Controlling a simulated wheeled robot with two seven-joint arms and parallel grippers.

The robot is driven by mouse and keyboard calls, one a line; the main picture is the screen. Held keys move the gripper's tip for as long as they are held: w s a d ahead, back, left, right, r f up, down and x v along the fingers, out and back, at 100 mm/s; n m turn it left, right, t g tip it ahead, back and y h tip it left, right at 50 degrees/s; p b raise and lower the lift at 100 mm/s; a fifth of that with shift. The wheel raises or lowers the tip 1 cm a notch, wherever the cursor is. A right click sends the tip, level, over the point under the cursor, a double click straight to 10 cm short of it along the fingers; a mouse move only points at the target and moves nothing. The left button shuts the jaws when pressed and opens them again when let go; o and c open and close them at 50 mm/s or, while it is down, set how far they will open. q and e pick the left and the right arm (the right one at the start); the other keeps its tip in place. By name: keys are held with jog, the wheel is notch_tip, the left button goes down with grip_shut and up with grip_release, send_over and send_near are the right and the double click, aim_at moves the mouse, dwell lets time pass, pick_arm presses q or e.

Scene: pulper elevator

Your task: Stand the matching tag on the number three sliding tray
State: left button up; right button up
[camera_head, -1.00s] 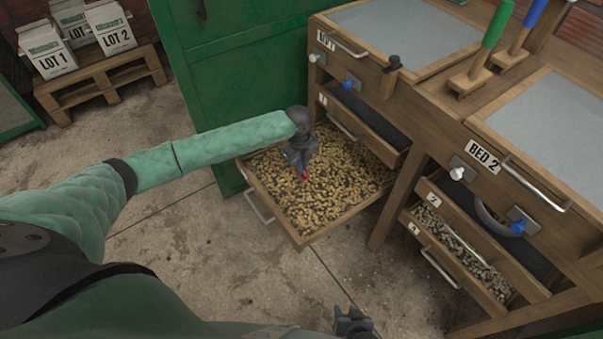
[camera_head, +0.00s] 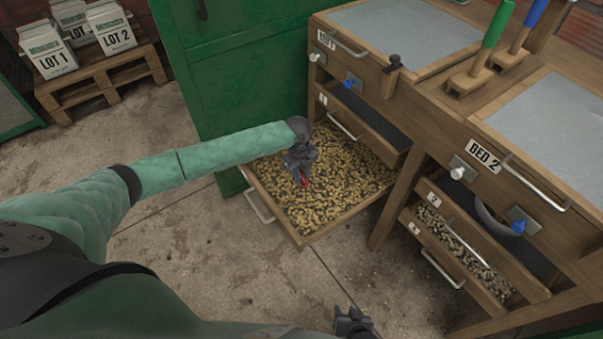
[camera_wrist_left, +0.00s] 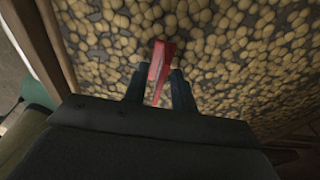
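The pulled-out lower-left tray (camera_head: 293,235) is filled with yellow-brown beans; its front face and number are turned from view. My left gripper (camera_head: 302,176) is over the middle of this tray, pointing down. A small red tag (camera_head: 304,182) shows at its fingertips. In the left wrist view the red tag (camera_wrist_left: 160,70) stands between the two dark fingers (camera_wrist_left: 160,92), tilted, with the beans close behind it. I cannot tell if it touches the beans. No marking on the tag is readable. My right gripper (camera_head: 352,322) is at the bottom edge, away from the trays.
The wooden bed frame (camera_head: 400,185) stands right, with trays labelled 1 (camera_head: 357,122), 2 (camera_head: 490,235) and 4 (camera_head: 460,262). A green cabinet (camera_head: 230,70) is behind the open tray. Lot boxes (camera_head: 112,30) sit on a pallet at the far left.

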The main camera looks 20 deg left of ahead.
pick_arm(q)
jog(key=shift+r, duration=0.1)
notch_tip(320, 180, up, 12)
jog(key=a, duration=0.1)
jog(key=shift+w, duration=0.45)
dwell(0.5)
